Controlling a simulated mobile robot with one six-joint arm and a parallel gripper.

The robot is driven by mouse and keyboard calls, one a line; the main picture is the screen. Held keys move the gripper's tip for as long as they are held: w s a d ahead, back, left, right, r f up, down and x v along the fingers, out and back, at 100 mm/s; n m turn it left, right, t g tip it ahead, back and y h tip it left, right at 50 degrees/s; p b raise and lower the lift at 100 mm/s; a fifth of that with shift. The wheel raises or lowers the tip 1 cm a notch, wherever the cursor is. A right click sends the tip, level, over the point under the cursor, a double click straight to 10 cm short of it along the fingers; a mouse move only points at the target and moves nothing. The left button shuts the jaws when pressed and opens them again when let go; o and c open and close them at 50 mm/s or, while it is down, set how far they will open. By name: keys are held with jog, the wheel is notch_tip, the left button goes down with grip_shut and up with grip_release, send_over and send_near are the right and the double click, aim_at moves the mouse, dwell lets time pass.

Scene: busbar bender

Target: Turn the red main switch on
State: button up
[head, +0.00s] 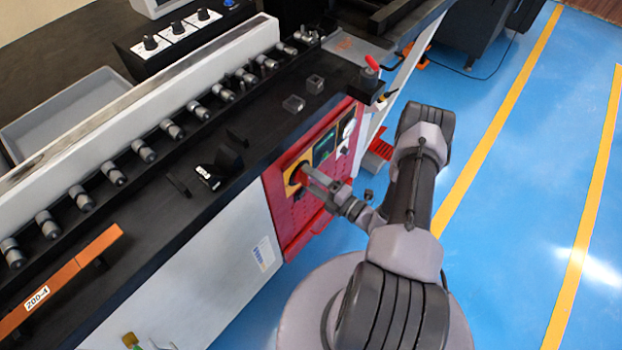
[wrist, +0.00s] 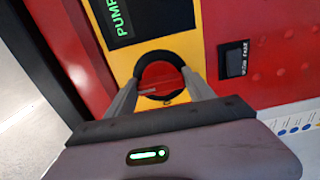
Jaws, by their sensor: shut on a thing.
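The red main switch (wrist: 160,78) is a round red knob in a black ring on a yellow plate (wrist: 192,15), seen in the wrist view. The yellow plate also shows on the machine's red front panel in the head view (head: 291,185). My gripper (wrist: 163,84) is at the switch, with one finger on each side of the knob, and is shut on it. The fingers cover part of the ring. In the head view my gripper (head: 308,174) reaches the panel from the right and hides most of the knob.
A dark display (wrist: 150,18) with green letters sits beside the switch. A small black rocker switch (wrist: 233,60) is on the red panel. Blue floor (head: 510,190) to the right is open.

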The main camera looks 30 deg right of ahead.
dwell(0.3)
jog(key=o, duration=1.4)
jog(key=shift+s, duration=0.1)
jog(key=p+v, duration=0.3)
jog(key=v, duration=1.4)
jog(key=shift+s, duration=0.15)
